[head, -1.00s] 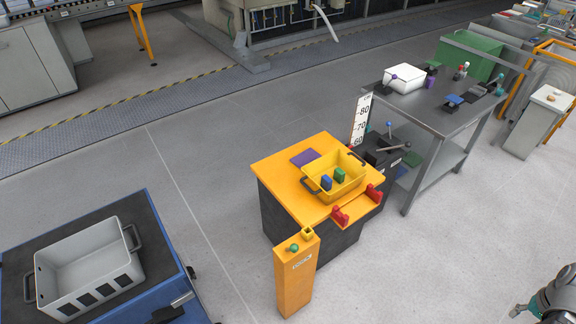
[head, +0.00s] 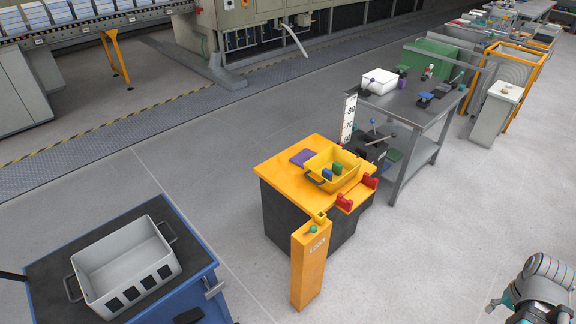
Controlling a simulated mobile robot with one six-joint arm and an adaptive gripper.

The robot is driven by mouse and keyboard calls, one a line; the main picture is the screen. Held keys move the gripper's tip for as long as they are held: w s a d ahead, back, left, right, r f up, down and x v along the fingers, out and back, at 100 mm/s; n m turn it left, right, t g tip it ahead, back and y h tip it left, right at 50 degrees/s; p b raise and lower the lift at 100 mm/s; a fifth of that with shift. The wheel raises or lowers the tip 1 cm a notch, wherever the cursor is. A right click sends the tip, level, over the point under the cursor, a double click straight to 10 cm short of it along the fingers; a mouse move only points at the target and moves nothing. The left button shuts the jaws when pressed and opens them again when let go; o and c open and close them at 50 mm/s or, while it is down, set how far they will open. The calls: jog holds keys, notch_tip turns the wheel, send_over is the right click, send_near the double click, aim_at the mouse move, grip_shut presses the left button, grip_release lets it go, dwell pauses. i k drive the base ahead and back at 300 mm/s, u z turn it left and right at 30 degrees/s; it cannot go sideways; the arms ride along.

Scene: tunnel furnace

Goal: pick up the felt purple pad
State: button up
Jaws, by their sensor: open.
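The felt purple pad (head: 303,157) lies flat on the yellow top of a dark cabinet (head: 272,172), at its back left. It is beside a yellow bin (head: 343,185). My gripper (head: 491,304) is at the lower right of the head view, partly shown at the end of my arm. It is open and empty, over the floor, far from the pad.
The yellow bin holds a blue and a green item (head: 338,168). Red clamps (head: 344,201) and an orange post (head: 309,265) stand at the cabinet's front. A grey bin (head: 128,268) sits on a blue cart at lower left. A metal table (head: 404,110) stands behind right. Floor right is clear.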

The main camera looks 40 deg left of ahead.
aim_at(304, 156)
jog(key=k, duration=1)
jog(key=u, duration=1.6)
jog(key=i, duration=1.05)
jog(key=z, duration=0.05)
